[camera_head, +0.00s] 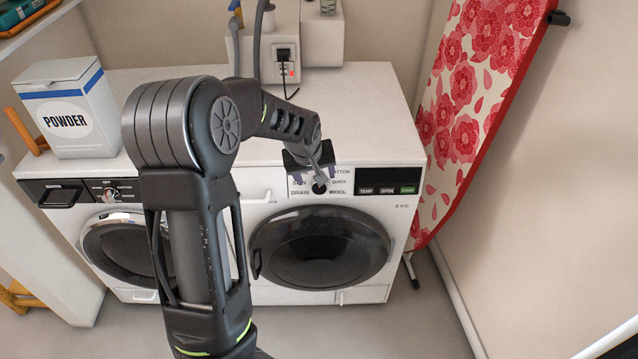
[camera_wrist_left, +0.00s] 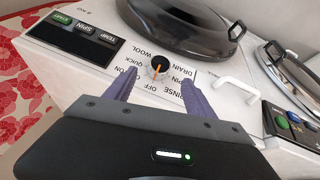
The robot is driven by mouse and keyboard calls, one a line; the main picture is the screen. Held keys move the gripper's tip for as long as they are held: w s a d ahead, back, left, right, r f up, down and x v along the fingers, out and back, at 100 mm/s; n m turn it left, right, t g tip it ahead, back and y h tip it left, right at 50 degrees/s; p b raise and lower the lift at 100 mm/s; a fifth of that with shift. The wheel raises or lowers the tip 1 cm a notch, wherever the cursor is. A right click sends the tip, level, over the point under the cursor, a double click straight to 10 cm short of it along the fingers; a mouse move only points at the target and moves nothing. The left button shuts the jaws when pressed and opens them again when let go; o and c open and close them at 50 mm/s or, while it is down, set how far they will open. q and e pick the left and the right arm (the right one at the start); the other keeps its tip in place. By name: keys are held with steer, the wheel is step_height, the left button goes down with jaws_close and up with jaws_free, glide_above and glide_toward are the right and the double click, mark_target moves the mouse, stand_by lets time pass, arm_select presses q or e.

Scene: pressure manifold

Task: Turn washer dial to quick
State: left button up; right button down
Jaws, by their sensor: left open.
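The washer dial (camera_head: 319,188) is a round black knob on the white washer's control panel, partly covered from above by my left gripper in the head view. In the left wrist view the dial (camera_wrist_left: 160,66) has an orange pointer mark that seems to face the OFF side; its exact setting is hard to tell. Labels ring it, with QUICK (camera_wrist_left: 139,64) beside it on the left. My left gripper (camera_wrist_left: 158,77) is open, its two purple fingers apart on either side of the dial; contact is not visible. My right gripper is not in view.
The washer's round door (camera_head: 320,247) is below the panel. A second machine (camera_head: 105,230) stands to the left, with a powder box (camera_head: 70,110) on top. A floral ironing board (camera_head: 470,100) leans at the right. A white handle (camera_wrist_left: 235,85) is beside the dial panel.

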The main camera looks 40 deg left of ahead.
mark_target(319, 193)
arm_select(q)
steer(key=shift+f, duration=0.1)
steer(key=shift+p+x, duration=0.35)
steer(key=shift+x, duration=3.6)
steer(key=shift+d, duration=0.15)
steer(key=shift+c, duration=0.3)
steer(key=c, duration=1.3)
